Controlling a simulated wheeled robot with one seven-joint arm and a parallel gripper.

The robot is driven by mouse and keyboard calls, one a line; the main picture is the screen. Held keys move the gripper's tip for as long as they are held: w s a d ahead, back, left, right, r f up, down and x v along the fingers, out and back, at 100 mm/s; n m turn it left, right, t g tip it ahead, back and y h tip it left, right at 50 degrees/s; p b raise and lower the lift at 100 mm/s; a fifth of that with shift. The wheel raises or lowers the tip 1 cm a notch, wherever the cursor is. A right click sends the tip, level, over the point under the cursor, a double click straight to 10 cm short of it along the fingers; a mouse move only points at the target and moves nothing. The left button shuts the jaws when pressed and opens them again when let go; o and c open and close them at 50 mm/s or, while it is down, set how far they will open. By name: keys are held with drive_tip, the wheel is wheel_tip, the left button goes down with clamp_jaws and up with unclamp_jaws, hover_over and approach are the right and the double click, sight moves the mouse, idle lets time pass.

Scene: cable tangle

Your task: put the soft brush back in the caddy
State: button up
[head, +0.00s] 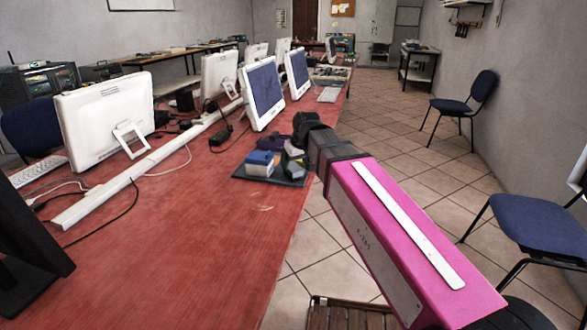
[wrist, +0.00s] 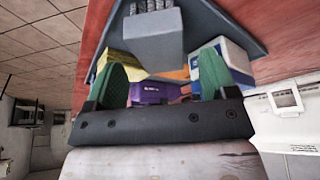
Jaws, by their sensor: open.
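My gripper (head: 306,128) is over the table's right edge in the head view, by a dark tray-like base holding several small items. In the wrist view its green-padded fingers (wrist: 164,82) are wide apart, with nothing visibly clamped between them. A grey block with dark ribbed tufts (wrist: 154,32) lies beyond the fingertips; it may be the soft brush, but I cannot be sure. The dark grey base (wrist: 236,22) around it may be the caddy. A purple item (wrist: 150,92) shows between the fingers, and a blue and white box (wrist: 226,62) is by the right finger.
The red table (head: 190,235) has clear room in front of the base. Monitors (head: 264,92), a white cable duct (head: 150,160) and loose cables lie to the left and behind. Blue chairs (head: 535,222) stand on the tiled floor at right.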

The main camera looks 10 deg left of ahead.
drive_tip(key=v, duration=0.7)
drive_tip(key=shift+r, duration=0.25)
drive_tip(key=d+f+m+g+h, duration=0.15)
drive_tip(key=d+f+m, duration=0.25)
drive_tip(key=d+f, duration=1.4)
drive_tip(key=s+d+f+m+g, duration=0.1)
drive_tip(key=s+d+f+m, duration=0.1)
drive_tip(key=s+d+f, duration=0.2)
drive_tip(key=s+d+f+m+g+h, duration=0.1)
drive_tip(key=s+d+f+m, duration=0.1)
drive_tip(key=d+f, duration=0.9)
drive_tip(key=shift+s+d, duration=0.15)
drive_tip(key=shift+s, duration=0.75)
